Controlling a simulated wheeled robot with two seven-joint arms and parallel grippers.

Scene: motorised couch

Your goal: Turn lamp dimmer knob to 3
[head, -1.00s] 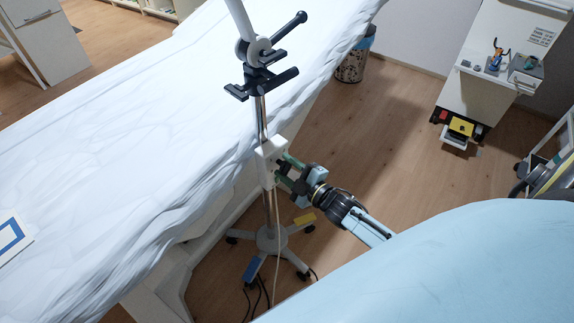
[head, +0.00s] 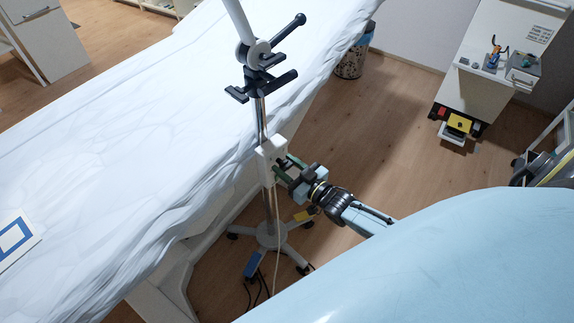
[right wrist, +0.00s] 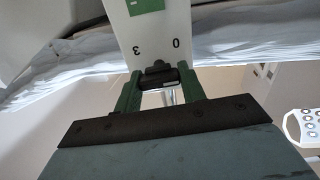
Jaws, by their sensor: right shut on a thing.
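The white dimmer box (head: 266,160) is fixed on the lamp's stand pole (head: 261,118) beside the couch. In the right wrist view the box face (right wrist: 160,30) shows a green patch and the marks 3 and 0, upside down. The black dimmer knob (right wrist: 159,74) sits below these marks, between my green fingers. My right gripper (head: 281,167) is shut on the knob; in the right wrist view its fingertips (right wrist: 160,80) are at the knob's two sides. The number that the knob points to cannot be read. My left gripper is not in view.
The couch (head: 110,130) with a white sheet lies left of and behind the pole. The wheeled stand base (head: 268,236) and cables are on the floor below. A white cabinet (head: 490,80) stands at the right. Open floor lies between.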

